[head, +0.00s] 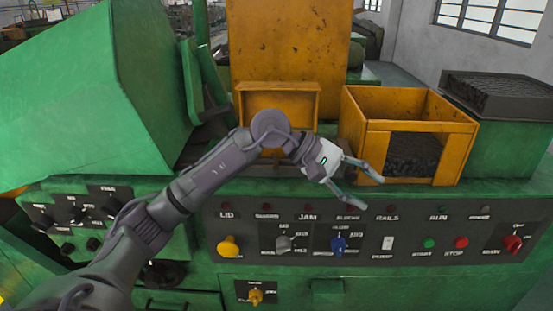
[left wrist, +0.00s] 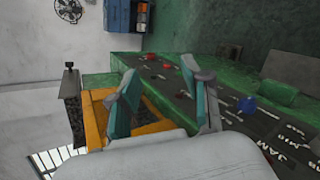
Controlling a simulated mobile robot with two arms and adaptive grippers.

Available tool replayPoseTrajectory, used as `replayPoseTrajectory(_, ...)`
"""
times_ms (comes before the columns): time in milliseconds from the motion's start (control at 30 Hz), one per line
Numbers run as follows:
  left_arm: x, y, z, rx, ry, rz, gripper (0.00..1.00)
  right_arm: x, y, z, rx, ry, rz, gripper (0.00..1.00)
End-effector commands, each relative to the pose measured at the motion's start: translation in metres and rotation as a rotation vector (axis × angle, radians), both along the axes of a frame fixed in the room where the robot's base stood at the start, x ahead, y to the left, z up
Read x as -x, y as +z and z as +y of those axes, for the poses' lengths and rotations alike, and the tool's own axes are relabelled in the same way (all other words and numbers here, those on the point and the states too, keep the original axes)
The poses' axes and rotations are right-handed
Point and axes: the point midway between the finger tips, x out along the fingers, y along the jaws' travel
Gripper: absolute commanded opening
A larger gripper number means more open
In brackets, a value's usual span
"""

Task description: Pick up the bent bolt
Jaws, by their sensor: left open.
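I cannot make out a bent bolt in either view. An open orange bin (head: 420,127) stands on the green machine at the right, with a dark heap (head: 412,153) behind its front opening. The heap's pieces are too small to tell apart. My left gripper (head: 371,192) is open and empty, in front of the bin and above the control panel, its fingers pointing right. In the left wrist view, the two fingers of the left gripper (left wrist: 160,69) are spread, with the orange bin (left wrist: 93,112) partly behind one of them. My right gripper is not in view.
The control panel (head: 365,262) with several knobs and buttons lies just below the left gripper. A smaller orange box (head: 280,87) stands left of the bin. A dark-topped green container (head: 500,90) stands behind right. A large green housing (head: 85,100) fills the left.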

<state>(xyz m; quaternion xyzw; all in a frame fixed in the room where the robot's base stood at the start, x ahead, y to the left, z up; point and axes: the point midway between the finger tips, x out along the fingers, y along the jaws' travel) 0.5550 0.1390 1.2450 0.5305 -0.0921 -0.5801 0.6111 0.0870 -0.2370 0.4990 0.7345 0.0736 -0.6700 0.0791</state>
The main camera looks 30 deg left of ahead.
Motion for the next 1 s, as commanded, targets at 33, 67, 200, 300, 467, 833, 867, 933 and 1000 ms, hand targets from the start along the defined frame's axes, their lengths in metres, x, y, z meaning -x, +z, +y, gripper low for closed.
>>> replayPoseTrajectory(33, -0.006, 0.011, 0.037, -0.223, -0.013, -0.100, 0.49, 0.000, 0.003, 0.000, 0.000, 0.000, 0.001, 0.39)
replayPoseTrajectory(67, -0.008, 0.015, 0.060, -0.348, -0.022, -0.138, 0.49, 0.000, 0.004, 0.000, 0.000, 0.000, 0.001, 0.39)
replayPoseTrajectory(200, -0.003, 0.043, 0.158, -0.808, -0.033, -0.202, 0.49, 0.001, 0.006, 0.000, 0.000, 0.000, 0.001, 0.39)
replayPoseTrajectory(300, 0.008, 0.063, 0.204, -0.994, -0.029, -0.183, 0.49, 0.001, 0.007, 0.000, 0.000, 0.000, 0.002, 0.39)
replayPoseTrajectory(467, 0.016, 0.071, 0.231, -1.100, -0.027, -0.152, 0.49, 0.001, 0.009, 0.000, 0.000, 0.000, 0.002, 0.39)
replayPoseTrajectory(833, -0.011, 0.012, 0.233, -1.100, -0.030, -0.150, 0.49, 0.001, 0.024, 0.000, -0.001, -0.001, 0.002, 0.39)
replayPoseTrajectory(867, -0.013, 0.009, 0.233, -1.099, -0.031, -0.150, 0.49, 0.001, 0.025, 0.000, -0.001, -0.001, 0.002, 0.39)
replayPoseTrajectory(933, -0.016, 0.002, 0.234, -1.098, -0.030, -0.152, 0.49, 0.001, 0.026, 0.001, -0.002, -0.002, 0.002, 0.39)
replayPoseTrajectory(1000, -0.018, -0.001, 0.234, -1.099, -0.029, -0.152, 0.49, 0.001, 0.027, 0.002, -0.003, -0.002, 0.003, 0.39)
